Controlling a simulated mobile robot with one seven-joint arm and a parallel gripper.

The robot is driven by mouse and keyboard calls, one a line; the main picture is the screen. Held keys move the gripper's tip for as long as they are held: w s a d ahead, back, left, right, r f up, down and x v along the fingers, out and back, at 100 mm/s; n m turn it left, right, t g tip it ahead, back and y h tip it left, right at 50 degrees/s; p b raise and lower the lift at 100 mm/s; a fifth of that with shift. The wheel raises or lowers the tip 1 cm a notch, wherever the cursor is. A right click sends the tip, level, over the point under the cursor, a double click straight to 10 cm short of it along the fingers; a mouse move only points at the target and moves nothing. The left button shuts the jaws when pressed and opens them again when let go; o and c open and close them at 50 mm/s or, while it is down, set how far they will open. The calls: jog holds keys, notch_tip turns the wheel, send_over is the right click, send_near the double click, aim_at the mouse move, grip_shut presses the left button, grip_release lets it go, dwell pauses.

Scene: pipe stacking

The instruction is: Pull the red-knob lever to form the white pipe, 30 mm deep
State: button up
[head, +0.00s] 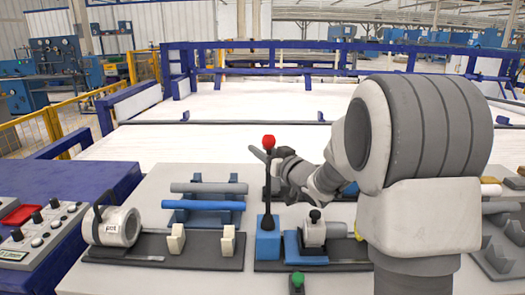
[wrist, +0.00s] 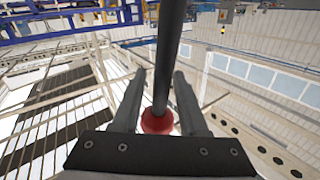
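The lever has a red knob (head: 268,142) on top of a dark upright shaft (head: 267,190), which rises from a blue base (head: 268,243). My gripper (head: 272,160) is at the upper shaft, just below the knob in the head view. In the wrist view the red knob (wrist: 158,121) and the shaft (wrist: 170,50) lie between my two fingers (wrist: 160,78). The fingers stand apart with a gap at the left; whether the right one touches the shaft is unclear.
A grey pipe (head: 209,187) and a blue pipe (head: 203,205) lie on a rack left of the lever. A white motor-like cylinder (head: 112,227) stands further left. A green-knob control (head: 298,281) is at the front. A control panel (head: 42,237) is at far left.

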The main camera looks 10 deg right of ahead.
grip_shut()
dwell(1.2)
